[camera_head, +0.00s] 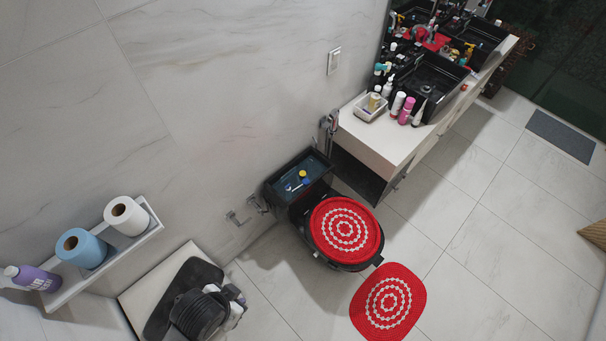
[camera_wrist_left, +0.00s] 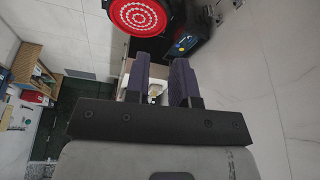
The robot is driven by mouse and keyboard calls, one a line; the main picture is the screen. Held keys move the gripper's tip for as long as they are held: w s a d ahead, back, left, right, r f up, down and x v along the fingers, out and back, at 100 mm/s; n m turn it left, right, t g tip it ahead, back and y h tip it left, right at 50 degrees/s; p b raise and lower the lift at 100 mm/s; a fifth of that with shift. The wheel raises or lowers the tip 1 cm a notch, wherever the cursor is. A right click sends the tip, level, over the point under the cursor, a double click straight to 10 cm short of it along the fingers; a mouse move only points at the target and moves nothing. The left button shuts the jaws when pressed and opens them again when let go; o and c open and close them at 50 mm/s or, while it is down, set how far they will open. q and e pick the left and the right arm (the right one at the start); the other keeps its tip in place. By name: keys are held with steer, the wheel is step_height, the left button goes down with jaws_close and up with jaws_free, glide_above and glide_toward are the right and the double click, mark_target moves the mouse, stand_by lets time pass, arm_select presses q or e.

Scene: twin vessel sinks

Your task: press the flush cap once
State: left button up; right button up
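The black toilet shows in the head view with a red and white ringed cover (camera_head: 345,231) on its lid. Behind it, against the wall, is the black tank (camera_head: 271,188), with small blue and yellow parts (camera_head: 305,176) on its top. One of these may be the flush cap, but they are too small to tell. In the left wrist view the tank (camera_wrist_left: 205,28) and the red cover (camera_wrist_left: 139,14) are at the top, beyond the fingers. My left gripper (camera_wrist_left: 160,70) is open and empty, apart from the tank. My right gripper is in neither view.
A white counter (camera_head: 370,145) with bottles and black basins (camera_head: 432,82) stands right of the tank. A wall shelf (camera_head: 110,255) with paper rolls is at the left. A red mat (camera_head: 388,302) lies before the toilet.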

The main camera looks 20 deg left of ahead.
arm_select(q)
jaws_close()
steer(key=shift+a, duration=0.15)
stand_by(0.7)
stand_by(0.6)
